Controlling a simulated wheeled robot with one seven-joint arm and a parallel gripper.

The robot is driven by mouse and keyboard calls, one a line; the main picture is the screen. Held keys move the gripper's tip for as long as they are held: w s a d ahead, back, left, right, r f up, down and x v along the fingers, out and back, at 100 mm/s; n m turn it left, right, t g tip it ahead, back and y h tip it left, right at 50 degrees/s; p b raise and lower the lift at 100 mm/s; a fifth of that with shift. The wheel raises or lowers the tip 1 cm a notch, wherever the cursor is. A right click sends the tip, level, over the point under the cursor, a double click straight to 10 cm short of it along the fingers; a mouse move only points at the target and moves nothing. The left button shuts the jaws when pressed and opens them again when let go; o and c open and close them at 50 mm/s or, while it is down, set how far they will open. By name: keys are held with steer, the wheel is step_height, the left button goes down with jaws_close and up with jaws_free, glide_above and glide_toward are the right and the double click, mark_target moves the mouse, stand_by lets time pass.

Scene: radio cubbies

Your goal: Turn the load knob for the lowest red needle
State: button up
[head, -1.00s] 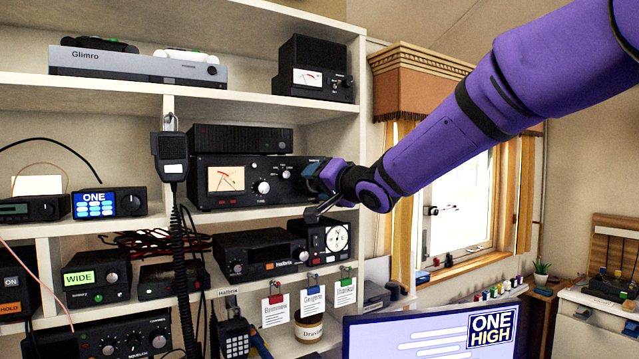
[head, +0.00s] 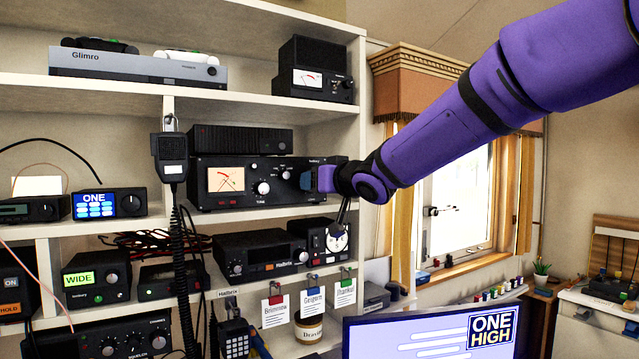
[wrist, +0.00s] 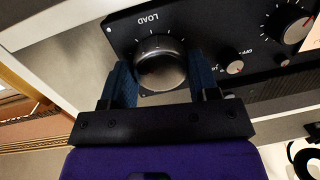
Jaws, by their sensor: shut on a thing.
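The black tuner box (head: 240,203) stands on the middle shelf and has a lit meter (head: 226,179) with red needles at its left. In the wrist view, the round load knob (wrist: 160,64) sits under the word LOAD, between the two blue fingers of my gripper (wrist: 162,85). My gripper (head: 308,180) is shut on the load knob at the right end of the tuner face. The gripper and wrist hide the knob in the head view. The exact needle reading is too small to tell.
The tune knob (head: 262,188) and smaller knobs lie left of my gripper. A radio (head: 258,256) and a dial unit (head: 337,240) sit on the shelf below. A corded microphone (head: 172,160) hangs at the left. A monitor (head: 400,335) stands in front, low.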

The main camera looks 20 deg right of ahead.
steer(key=shift+n, duration=0.4)
steer(key=o, duration=0.9)
steer(key=v, duration=1)
steer(key=shift+s+d, duration=0.1)
steer(key=shift+s, duration=0.3)
